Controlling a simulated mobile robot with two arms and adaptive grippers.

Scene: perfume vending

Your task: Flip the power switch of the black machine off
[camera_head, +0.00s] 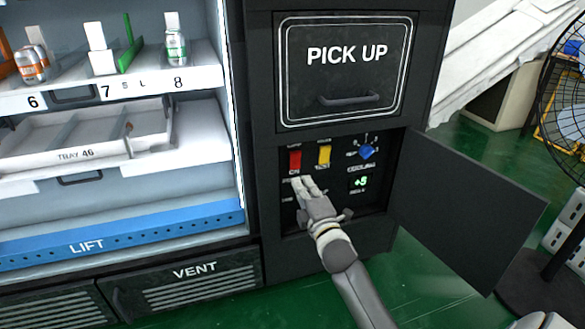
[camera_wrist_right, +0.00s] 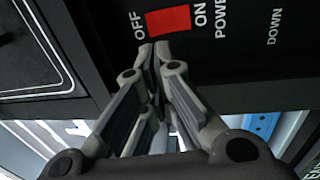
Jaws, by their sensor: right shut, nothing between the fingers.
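The black machine (camera_head: 258,100) fills the middle of the head view. Its control recess is open below the PICK UP door. The red power switch (camera_head: 295,161) sits at the recess's upper left, between OFF above and ON below. In the right wrist view the red switch (camera_wrist_right: 168,20) shows between the words OFF and ON. My right gripper (camera_head: 303,182) is shut and empty, its fingertips just below the switch in the head view. In the wrist view its fingertips (camera_wrist_right: 153,48) are close to the switch's edge; I cannot tell if they touch. My left gripper is not in view.
A yellow switch (camera_head: 324,155), a blue knob (camera_head: 367,152) and a green display (camera_head: 361,181) share the recess. The open panel door (camera_head: 465,205) juts out to the right. A black fan (camera_head: 572,75) stands at the far right.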

